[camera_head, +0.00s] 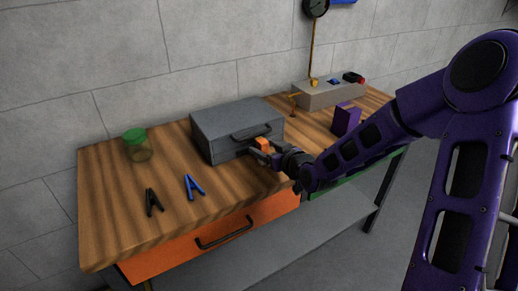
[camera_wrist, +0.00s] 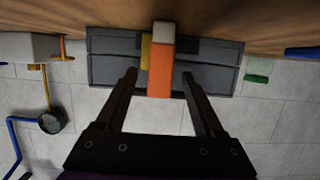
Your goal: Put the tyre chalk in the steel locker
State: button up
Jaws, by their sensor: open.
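The tyre chalk appears to be the orange block with a pale end (camera_wrist: 160,72); it also shows in the head view (camera_head: 262,143), in front of the grey steel locker (camera_head: 224,127). The locker is a box with a dark handle on its front and looks shut; it fills the upper middle of the wrist view (camera_wrist: 105,70). My gripper (camera_head: 262,158) is open, close to the block. In the wrist view its fingers (camera_wrist: 159,75) point at the block, one on each side. I cannot tell whether the block is fully between them.
A green-lidded jar (camera_head: 138,146), a black clamp (camera_head: 153,203) and a blue clamp (camera_head: 194,187) are on the wooden bench's left part. A purple box (camera_head: 346,119) and a grey block (camera_head: 330,93) stand to the right. An orange drawer (camera_head: 215,232) is under the bench top.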

grip_shut()
dwell(0.3)
jog(key=shift+r, duration=0.1)
